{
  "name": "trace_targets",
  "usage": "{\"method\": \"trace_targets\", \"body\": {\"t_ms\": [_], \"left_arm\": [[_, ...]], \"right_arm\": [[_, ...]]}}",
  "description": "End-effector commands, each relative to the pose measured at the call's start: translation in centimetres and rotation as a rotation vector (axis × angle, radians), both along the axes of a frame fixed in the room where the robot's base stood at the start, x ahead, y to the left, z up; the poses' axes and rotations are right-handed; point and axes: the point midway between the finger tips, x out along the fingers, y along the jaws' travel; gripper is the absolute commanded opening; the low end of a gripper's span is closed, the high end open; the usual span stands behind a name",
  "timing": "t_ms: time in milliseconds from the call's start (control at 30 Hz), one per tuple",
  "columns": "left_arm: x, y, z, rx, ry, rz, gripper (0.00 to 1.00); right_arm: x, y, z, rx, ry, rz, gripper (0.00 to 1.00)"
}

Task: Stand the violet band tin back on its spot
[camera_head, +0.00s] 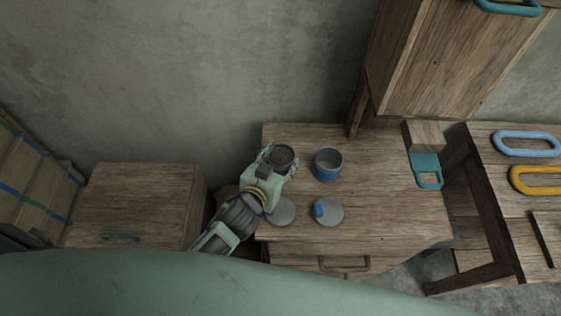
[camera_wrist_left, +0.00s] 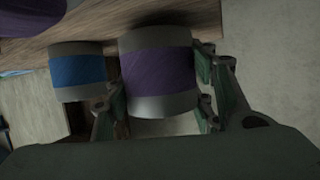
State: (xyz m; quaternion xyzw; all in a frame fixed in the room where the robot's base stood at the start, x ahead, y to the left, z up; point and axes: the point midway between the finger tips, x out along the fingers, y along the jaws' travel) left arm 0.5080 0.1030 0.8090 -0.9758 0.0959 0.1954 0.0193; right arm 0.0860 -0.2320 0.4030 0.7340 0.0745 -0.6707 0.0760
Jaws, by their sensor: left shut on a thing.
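The violet band tin (camera_wrist_left: 160,72) is a grey tin with a wide violet band. In the left wrist view it sits between the fingers of my left gripper (camera_wrist_left: 160,108), which is shut on it. In the head view, my left gripper (camera_head: 278,161) is at the back left of the small wooden table. My right gripper is not in view.
A blue-banded tin (camera_head: 328,167) stands just right; it also shows in the wrist view (camera_wrist_left: 77,70). The table's middle right is clear.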

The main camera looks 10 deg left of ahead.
Motion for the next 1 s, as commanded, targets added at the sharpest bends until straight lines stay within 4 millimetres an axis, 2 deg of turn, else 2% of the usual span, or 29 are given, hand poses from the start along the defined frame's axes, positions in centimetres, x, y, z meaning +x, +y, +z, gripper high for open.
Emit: {"method": "trace_targets", "body": {"t_ms": [100,400,433,600,1000], "left_arm": [[0.01,-0.03,-1.13,0.001,-0.001,0.000,0.20],[0.00,-0.06,-1.32,0.000,-0.002,-0.001,0.20],[-0.01,-0.06,-1.28,0.000,-0.001,-0.001,0.53],[-0.01,-0.06,-1.27,0.000,-0.001,-0.001,0.68],[-0.33,0.00,-1.13,0.000,-0.001,-0.001,0.69]], "right_arm": [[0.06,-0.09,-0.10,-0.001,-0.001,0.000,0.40],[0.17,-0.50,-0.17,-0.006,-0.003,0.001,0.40],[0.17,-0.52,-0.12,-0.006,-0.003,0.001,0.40],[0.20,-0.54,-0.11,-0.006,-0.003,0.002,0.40],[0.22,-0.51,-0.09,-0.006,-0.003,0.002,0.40]]}}
